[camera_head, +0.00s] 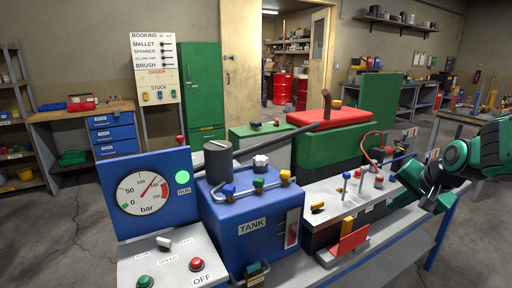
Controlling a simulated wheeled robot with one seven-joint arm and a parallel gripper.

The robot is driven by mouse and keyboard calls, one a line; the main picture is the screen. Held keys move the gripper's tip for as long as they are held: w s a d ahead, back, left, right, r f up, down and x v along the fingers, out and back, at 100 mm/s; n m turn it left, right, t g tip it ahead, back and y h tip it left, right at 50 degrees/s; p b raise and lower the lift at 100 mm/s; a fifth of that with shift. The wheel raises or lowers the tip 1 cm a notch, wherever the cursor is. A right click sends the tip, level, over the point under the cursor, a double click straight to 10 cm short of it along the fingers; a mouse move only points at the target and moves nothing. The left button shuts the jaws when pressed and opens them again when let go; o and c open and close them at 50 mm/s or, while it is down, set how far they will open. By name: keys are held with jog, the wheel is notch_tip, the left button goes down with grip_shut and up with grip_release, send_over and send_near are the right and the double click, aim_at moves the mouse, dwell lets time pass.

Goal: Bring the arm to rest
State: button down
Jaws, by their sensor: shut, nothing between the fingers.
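My green and black arm (493,148) reaches in from the right edge. It bends over the right end of the bench, and my gripper (442,204) is at its low end, near the bench's right edge. The gripper is small and dark here; it is shut with nothing seen in it. I cannot tell whether any part of the arm touches the bench.
A blue tank (245,215) with coloured valves and a pressure gauge (141,193) stand to the left. A red-topped green machine (325,137) is behind the bench. A red lever or plate (349,243) and small knobs are near the arm. Floor is open at left.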

jog(key=s+f+n+g, duration=0.2)
jog(key=s+g, duration=0.1)
jog(key=s, duration=1.2)
jog(key=s+f+n+g, duration=0.1)
jog(key=s+g, duration=0.3)
jog(key=s, duration=1.1)
jog(key=shift+d+f+n+g, duration=0.3)
jog(key=shift+d+f+n, duration=0.1)
jog(key=shift+f, duration=0.15)
jog(key=shift+w, duration=0.1)
jog(key=shift+w+f+h, duration=0.25)
jog(key=shift+w+h, duration=0.05)
jog(key=shift+w, duration=0.3)
